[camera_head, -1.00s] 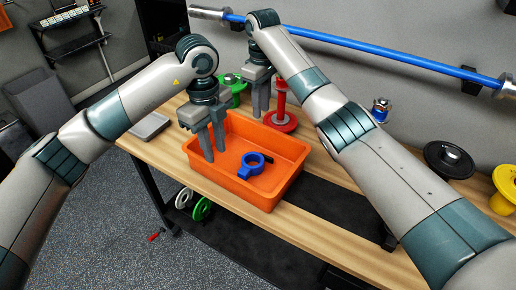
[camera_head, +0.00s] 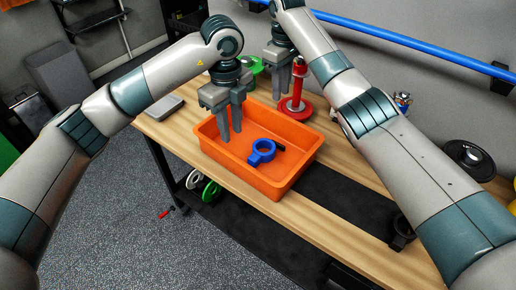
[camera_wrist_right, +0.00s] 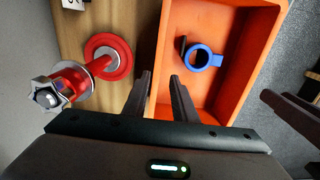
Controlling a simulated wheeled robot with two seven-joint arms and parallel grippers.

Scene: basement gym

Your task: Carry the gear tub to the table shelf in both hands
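The gear tub is an open orange tub (camera_head: 276,188) resting on the wooden table top (camera_head: 185,128). A blue ring clamp with a dark handle (camera_head: 262,150) lies inside it and also shows in the right wrist view (camera_wrist_right: 204,57). My left gripper (camera_head: 230,136) points down at the tub's back left part, fingers slightly apart and empty; its fingers show at the wrist view's right edge. My right gripper (camera_wrist_right: 161,82) has its fingers apart near the tub's back wall, which appears between them. In the head view this gripper (camera_head: 281,82) is partly hidden by its arm.
A red post with a round base (camera_head: 297,106) stands close behind the tub. A grey tray (camera_head: 165,108) lies left of it. A black disc (camera_head: 468,155) is far right. White and green plates (camera_head: 210,191) sit below the table top.

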